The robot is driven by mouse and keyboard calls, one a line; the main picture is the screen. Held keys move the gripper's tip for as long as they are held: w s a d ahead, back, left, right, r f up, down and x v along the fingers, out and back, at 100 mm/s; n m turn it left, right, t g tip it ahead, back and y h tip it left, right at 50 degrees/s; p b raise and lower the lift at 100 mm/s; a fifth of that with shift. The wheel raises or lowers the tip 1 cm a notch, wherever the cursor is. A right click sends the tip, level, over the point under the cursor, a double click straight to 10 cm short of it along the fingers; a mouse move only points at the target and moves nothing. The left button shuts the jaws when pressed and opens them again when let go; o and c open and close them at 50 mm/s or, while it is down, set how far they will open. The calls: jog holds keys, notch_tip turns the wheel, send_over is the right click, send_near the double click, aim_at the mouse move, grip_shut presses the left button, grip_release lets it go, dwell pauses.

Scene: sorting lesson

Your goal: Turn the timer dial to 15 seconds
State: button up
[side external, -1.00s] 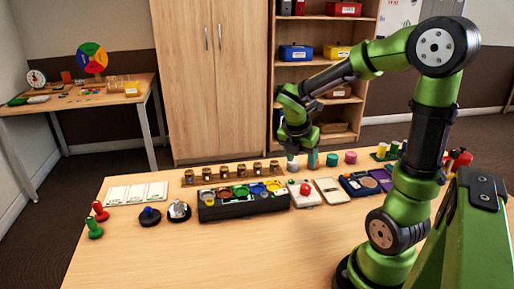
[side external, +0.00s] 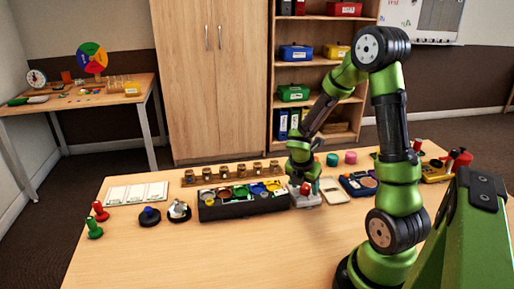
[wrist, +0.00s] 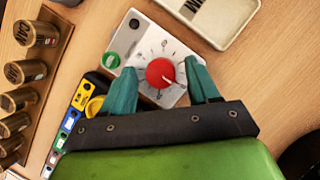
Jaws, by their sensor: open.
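The timer is a white box (wrist: 150,38) with a red dial (wrist: 160,73) on a face with printed tick marks, and a green round button (wrist: 111,60) near one corner. The dial carries a pale pointer line; the printed numbers are too small to read. My gripper (wrist: 160,67) is open, with one teal finger on each side of the dial. Gaps show between the fingers and the dial. In the side view my gripper (side external: 302,184) is low over the timer (side external: 311,204) and covers part of it.
A black tray (side external: 243,208) with coloured compartments stands just left of the timer. A pale shallow tray (side external: 333,191) lies close on its right. A row of brown jars (side external: 225,173) stands behind the black tray. The front of the table is clear.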

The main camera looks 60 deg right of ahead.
jog(key=c, duration=1)
jog(key=m+g, duration=0.1)
jog(key=m, duration=0.3)
jog(key=shift+w+m+g, duration=0.2)
jog(key=shift+m+g, duration=0.2)
jog(key=m, duration=0.2)
jog(key=m+g+y, duration=0.1)
jog(key=m, duration=0.1)
jog(key=shift+m+g, duration=0.3)
jog(key=m+y, duration=0.1)
jog(key=m, duration=0.1)
jog(key=m+y, duration=0.1)
jog(key=m, duration=0.1)
jog(key=shift+w+d+g, duration=0.1)
jog(key=shift+d+g, duration=0.05)
jog(key=shift+g, duration=0.25)
jog(key=shift+d+m+y, duration=0.1)
jog(key=shift+m+y, duration=0.7)
jog(key=shift+m, duration=1.3)
